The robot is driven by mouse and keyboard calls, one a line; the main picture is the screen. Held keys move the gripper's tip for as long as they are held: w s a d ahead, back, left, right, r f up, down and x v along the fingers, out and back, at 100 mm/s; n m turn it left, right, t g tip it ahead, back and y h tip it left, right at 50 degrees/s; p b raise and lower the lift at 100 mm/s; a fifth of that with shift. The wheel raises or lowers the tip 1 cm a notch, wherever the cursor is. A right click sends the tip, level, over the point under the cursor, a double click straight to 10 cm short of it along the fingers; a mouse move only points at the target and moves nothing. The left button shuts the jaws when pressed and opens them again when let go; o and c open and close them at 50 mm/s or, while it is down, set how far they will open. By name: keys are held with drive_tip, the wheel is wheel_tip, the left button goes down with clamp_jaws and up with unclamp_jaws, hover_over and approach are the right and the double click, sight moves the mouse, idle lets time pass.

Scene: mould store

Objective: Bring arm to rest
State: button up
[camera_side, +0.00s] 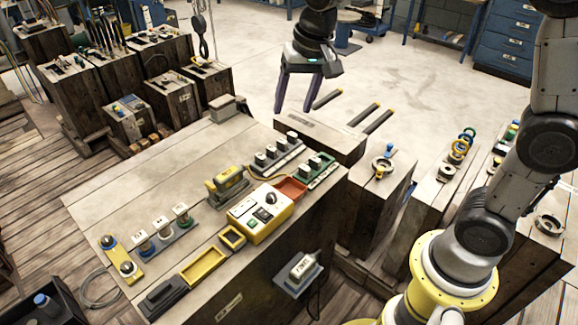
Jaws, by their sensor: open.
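My gripper (307,92) is at the top middle of the side view. It points down with its two dark purple fingers spread apart, and nothing shows between them. It hangs in the air behind the far edge of the wooden workbench (110,205), apart from everything on it. My arm's lower links stand at the right on a yellow base. The links joining them to the gripper run out of the top of the picture.
A yellow control box (260,212), a yellow tray (203,268) and a red-brown tray (290,189) stand on the bench. A lower wooden block (320,140) lies behind it. Wooden pedestals with rings stand to the right. Open concrete floor (258,65) spreads behind.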

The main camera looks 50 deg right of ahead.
drive_tip(key=s+d+r+n+t, duration=0.1)
drive_tip(key=s+r, duration=0.2)
drive_tip(key=s, duration=0.4)
drive_tip(key=s+d+r+n+t, duration=0.1)
drive_tip(key=s+d+r, duration=0.1)
drive_tip(key=s, duration=0.5)
drive_tip(key=s+f+n, duration=0.4)
drive_tip(key=s+f, duration=0.1)
drive_tip(key=s, duration=0.4)
drive_tip(key=shift+s+f+t, duration=0.15)
drive_tip(key=shift+f+t, duration=0.15)
drive_tip(key=shift+f, duration=0.1)
